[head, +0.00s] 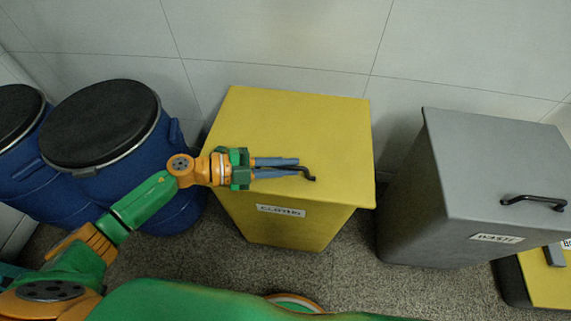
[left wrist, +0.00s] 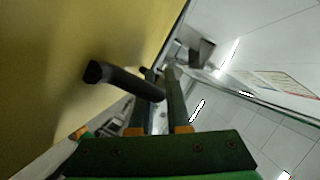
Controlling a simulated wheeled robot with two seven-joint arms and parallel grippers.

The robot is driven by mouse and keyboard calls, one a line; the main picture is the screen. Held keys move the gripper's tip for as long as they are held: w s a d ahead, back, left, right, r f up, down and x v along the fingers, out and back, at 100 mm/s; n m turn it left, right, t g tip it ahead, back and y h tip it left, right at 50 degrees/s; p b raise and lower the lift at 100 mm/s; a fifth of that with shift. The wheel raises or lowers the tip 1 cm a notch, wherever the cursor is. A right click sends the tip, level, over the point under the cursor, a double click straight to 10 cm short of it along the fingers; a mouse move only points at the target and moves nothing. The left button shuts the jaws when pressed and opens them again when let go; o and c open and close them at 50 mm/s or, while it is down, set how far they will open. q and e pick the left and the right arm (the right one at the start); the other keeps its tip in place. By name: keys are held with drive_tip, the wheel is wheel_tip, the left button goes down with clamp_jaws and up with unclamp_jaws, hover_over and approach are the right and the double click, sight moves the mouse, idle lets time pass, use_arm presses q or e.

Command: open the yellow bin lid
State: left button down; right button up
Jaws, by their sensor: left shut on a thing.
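The yellow bin (head: 285,225) stands against the wall, with a label reading "CLOTHING" or similar on its front. Its yellow lid (head: 300,120) lies over the top and looks closed. A black bar handle (head: 309,175) sits near the lid's front edge. My left gripper (head: 298,167) reaches in from the left, low over the lid, with its fingers shut on the handle. In the left wrist view the dark handle (left wrist: 122,81) runs from the yellow surface to between the fingers (left wrist: 162,98). The fingers hide part of the handle. My right gripper is not in view.
Blue drums with black lids (head: 100,125) stand close to the left of the yellow bin. A grey bin (head: 490,165) with a black handle stands to the right, with a floor gap between. Another yellow-topped bin (head: 545,285) shows at the lower right. The tiled wall (head: 280,40) is behind.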

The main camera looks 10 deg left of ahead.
use_arm(q)
drive_tip(key=shift+r+p, duration=0.35)
drive_tip(key=shift+p, duration=0.05)
drive_tip(key=w+r+n+g+p, duration=0.1)
drive_tip(key=w+r+p, duration=0.3)
drive_tip(key=r, duration=0.4)
drive_tip(key=w+r+n+g+y+p, duration=0.1)
drive_tip(key=w+r+n+p, duration=0.2)
drive_tip(key=r+p, duration=0.4)
drive_tip(key=shift+w+r, duration=0.4)
drive_tip(key=shift+w, duration=0.15)
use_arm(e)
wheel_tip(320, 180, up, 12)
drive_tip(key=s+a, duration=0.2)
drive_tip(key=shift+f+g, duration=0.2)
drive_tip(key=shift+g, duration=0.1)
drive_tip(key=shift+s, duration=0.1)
